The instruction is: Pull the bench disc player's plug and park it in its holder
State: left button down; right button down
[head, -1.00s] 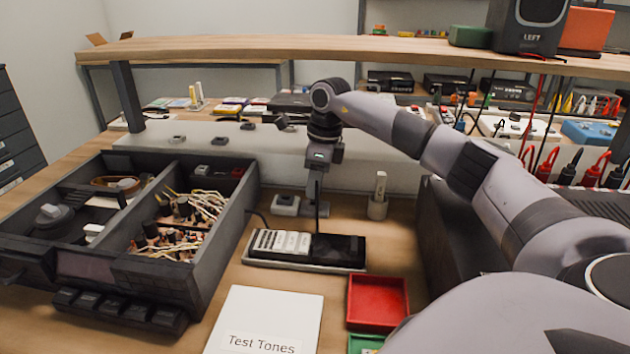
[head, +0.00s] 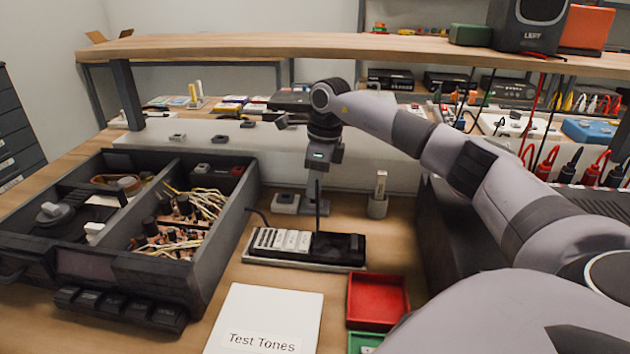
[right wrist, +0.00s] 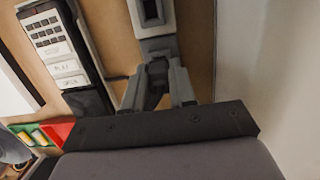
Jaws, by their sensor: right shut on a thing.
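The bench disc player appears to be the open dark case (head: 205,285) at left in the head view, with wires and a spindle inside. My right gripper (head: 316,190) points down behind the keypad unit. A pale block (head: 286,204) stands left of the gripper. My left gripper is out of view.
A keypad unit with pale keys (head: 284,240) lies in front of the gripper; it also shows in the wrist view (right wrist: 60,50). A small grey cup (head: 377,207) stands to the right. A red tray (head: 378,300) and a Test Tones booklet (head: 265,318) lie nearer. A shelf (head: 330,48) spans overhead.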

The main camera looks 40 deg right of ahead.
jog(key=shift+f+b, duration=0.3)
jog(key=shift+f, duration=0.5)
dwell(0.6)
jog(key=c, duration=0.8)
grip_release()
jog(key=shift+c, duration=0.2)
jog(key=r, duration=0.7)
jog(key=shift+s+d+r+p, duration=0.2)
jog(key=shift+s+d+p, duration=0.15)
jog(key=shift+s+p, duration=0.05)
notch_tip(320, 180, up, 5)
jog(key=p, duration=0.5)
jog(key=shift+f, duration=0.15)
jog(key=shift+f, duration=0.1)
